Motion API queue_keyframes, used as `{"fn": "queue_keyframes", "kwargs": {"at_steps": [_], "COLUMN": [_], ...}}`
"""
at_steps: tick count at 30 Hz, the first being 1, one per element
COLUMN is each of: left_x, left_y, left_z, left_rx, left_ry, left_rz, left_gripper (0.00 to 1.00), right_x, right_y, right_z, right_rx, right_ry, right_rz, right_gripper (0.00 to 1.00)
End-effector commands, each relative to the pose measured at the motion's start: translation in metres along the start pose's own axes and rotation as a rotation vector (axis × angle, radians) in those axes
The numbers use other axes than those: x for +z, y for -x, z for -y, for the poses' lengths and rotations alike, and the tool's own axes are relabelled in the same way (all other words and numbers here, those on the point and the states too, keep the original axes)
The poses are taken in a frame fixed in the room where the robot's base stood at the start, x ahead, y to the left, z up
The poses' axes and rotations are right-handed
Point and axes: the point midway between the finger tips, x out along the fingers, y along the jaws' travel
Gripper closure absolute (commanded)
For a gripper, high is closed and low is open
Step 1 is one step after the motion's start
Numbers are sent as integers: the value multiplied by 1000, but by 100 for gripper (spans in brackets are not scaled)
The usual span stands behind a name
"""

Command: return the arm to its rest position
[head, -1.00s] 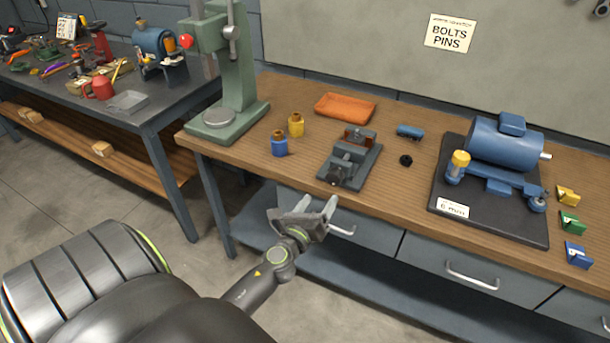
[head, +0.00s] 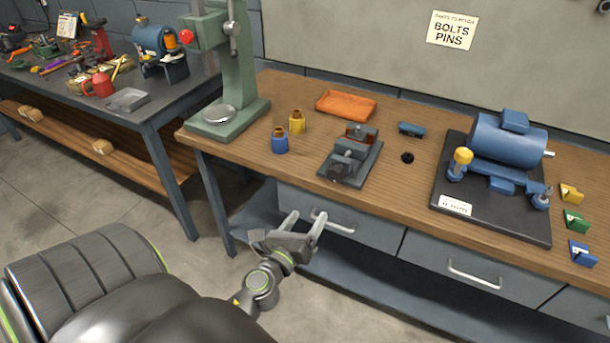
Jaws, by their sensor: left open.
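My left gripper (head: 305,222) is open and empty. It is in front of the wooden workbench (head: 400,208), below the level of its top, with its two fingers pointing up toward the drawer fronts. In the picture one finger lies close to the handle of the left drawer (head: 340,220); I cannot tell whether they touch. My left forearm comes in from the lower left. My right gripper is not in view.
On the bench are a green press (head: 230,80), a vise (head: 350,158), a blue bottle (head: 280,142), a yellow bottle (head: 297,121), an orange tray (head: 346,105) and a blue motor (head: 507,142) on a dark plate. Floor is clear at left.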

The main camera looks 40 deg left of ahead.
Motion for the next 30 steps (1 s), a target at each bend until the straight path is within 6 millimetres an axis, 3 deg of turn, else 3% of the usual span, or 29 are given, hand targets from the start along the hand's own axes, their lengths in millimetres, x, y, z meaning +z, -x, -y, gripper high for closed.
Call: {"fn": "queue_keyframes", "kwargs": {"at_steps": [12, 16, 20, 23, 26, 30], "left_x": [-1, -22, -80, -138, -193, -262], "left_y": [0, 0, 7, 25, 52, 105], "left_z": [-1, -14, -50, -86, -120, -163], "left_rx": [1, 34, 144, 287, 458, 736], "left_ry": [3, 84, 316, 563, 809, 1134], "left_rz": [-2, -49, -162, -254, -313, -333], "left_gripper": [35, 35, 35, 35, 35, 35], "right_x": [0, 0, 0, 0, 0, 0], "right_y": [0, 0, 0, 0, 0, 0], "right_z": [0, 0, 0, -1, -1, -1], "right_rx": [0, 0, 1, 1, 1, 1], "right_ry": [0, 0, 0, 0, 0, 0], "right_rz": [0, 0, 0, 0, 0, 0], "right_gripper": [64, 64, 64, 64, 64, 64]}}
